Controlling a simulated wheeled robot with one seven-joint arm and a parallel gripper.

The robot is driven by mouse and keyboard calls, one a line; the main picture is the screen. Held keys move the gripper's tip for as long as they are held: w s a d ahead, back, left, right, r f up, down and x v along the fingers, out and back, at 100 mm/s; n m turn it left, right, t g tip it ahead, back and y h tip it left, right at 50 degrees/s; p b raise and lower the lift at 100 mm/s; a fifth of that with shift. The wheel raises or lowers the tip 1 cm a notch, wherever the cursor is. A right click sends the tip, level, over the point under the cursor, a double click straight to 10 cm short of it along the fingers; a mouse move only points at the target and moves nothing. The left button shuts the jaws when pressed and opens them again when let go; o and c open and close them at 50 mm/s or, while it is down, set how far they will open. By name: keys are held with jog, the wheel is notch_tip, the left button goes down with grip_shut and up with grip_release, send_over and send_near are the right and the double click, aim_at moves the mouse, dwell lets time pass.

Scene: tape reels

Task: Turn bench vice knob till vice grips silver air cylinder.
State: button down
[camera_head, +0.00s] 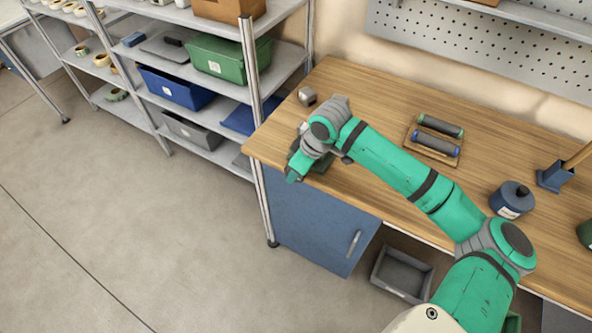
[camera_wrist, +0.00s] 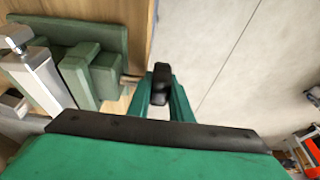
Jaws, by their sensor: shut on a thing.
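The green bench vice (camera_wrist: 103,75) shows at the left of the wrist view. The silver air cylinder (camera_wrist: 42,78) lies beside its green jaw block. I cannot tell whether the jaw touches the cylinder. The black vice knob (camera_wrist: 162,76) sits at the end of a thin spindle on the vice's right side, past the bench edge. My gripper (camera_wrist: 163,92) is shut on the knob, one green finger on each side. In the head view my gripper (camera_head: 293,172) is at the bench's left front corner, and my arm hides most of the vice.
A metal shelf post (camera_head: 252,90) stands close to the left. Open floor (camera_head: 150,230) lies in front.

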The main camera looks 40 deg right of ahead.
jog(key=t+y, duration=0.1)
jog(key=t, duration=0.1)
jog(key=t+y, duration=0.1)
jog(key=t, duration=0.2)
jog(key=shift+s+d+f+t, duration=0.15)
jog(key=shift+s+t, duration=0.05)
jog(key=shift+t, duration=0.1)
jog(key=shift+f+t+y, duration=0.2)
jog(key=shift+t+y, duration=0.6)
jog(key=shift+t, duration=1.1)
jog(key=c, duration=1.7)
grip_release()
jog(key=shift+o, duration=0.6)
jog(key=shift+r, duration=0.1)
jog(key=v, duration=1)
jog(key=shift+s+d, duration=0.2)
jog(key=shift+s, duration=0.15)
